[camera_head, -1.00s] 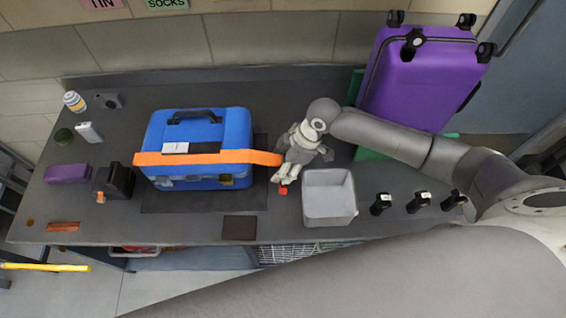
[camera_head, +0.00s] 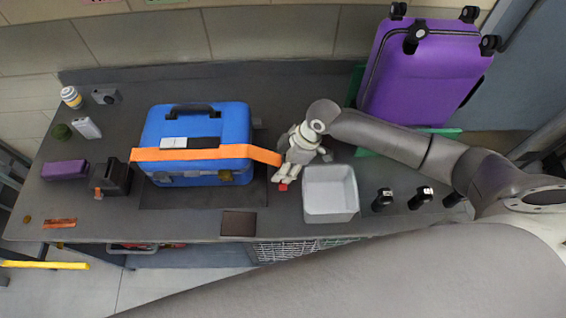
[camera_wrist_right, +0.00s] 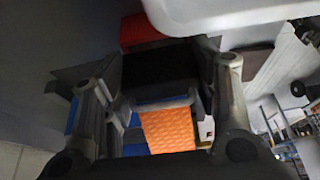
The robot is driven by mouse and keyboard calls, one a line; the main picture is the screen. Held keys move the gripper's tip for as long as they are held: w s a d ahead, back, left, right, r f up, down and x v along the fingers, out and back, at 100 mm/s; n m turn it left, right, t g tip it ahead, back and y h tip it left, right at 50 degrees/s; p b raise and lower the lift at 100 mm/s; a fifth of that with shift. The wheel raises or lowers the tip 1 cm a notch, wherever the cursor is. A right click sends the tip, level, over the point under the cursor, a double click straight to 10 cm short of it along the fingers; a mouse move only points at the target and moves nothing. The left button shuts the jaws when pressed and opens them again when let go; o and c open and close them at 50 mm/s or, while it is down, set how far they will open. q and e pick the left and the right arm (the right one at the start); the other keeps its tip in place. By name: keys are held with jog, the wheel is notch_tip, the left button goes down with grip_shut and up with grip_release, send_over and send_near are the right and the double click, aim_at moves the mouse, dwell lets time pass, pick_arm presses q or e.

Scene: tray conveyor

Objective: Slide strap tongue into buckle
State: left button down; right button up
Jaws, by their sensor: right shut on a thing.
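A blue case (camera_head: 236,120) with a black handle stands on the dark table. An orange strap (camera_head: 205,154) runs across its front and sticks out past its right side to my right gripper (camera_head: 283,178). The strap also shows in the right wrist view (camera_wrist_right: 168,130). The right gripper (camera_wrist_right: 165,75) is shut on a black piece with a red end, which looks like the buckle (camera_wrist_right: 160,68); its red end also shows below the fingers in the head view. A pale edge lies between strap and black piece; I cannot tell whether a tongue is inside. My left gripper is not in view.
A grey bin (camera_head: 330,215) stands just right of the gripper. A black device (camera_head: 117,177) and a purple box (camera_head: 64,169) stand left of the case. A dark square (camera_head: 238,223) lies in front. A purple suitcase (camera_head: 420,75) stands behind my right arm.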

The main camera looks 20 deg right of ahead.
jog(key=shift+f+b, duration=0.35)
jog(key=shift+f, duration=0.35)
jog(key=o, duration=1.1)
jog(key=shift+d+r, duration=0.1)
jog(key=shift+r, duration=0.1)
jog(key=v, duration=1.1)
jog(key=shift+s+r, duration=0.1)
jog(key=shift+r, duration=0.2)
